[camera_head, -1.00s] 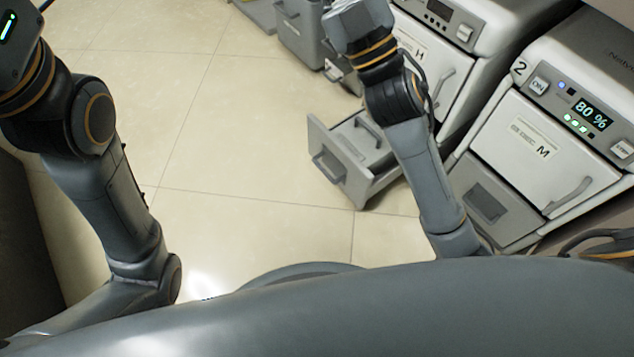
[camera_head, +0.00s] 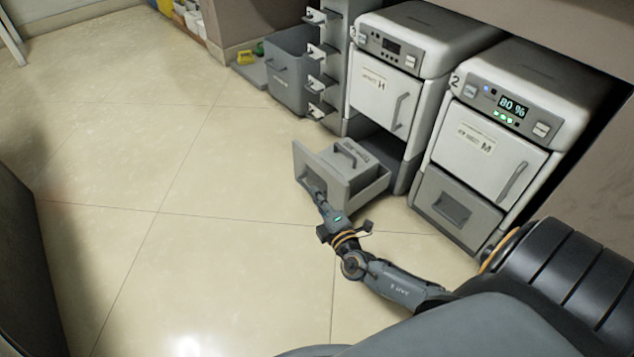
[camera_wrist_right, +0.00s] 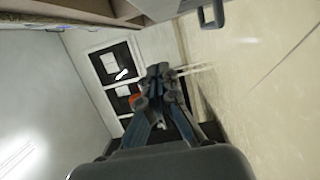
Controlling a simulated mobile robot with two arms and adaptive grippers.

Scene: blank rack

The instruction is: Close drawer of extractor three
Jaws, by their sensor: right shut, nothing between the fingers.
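Extractor three (camera_head: 388,78) is the white unit marked 3, with a display and a door marked H. Its grey drawer (camera_head: 362,186) is pulled well out below it, over the floor, with a grey handled box or insert inside. My right gripper (camera_head: 314,186) is shut and empty, close to the drawer's front panel; whether it touches cannot be told. In the right wrist view the shut fingers (camera_wrist_right: 160,72) point away from the camera, and a grey edge with a dark handle (camera_wrist_right: 212,14) shows at the top. My left gripper is out of view.
Extractor two (camera_head: 487,145), showing 80 %, stands to the right with its drawer (camera_head: 455,208) shut. The tiled floor (camera_head: 130,190) is clear.

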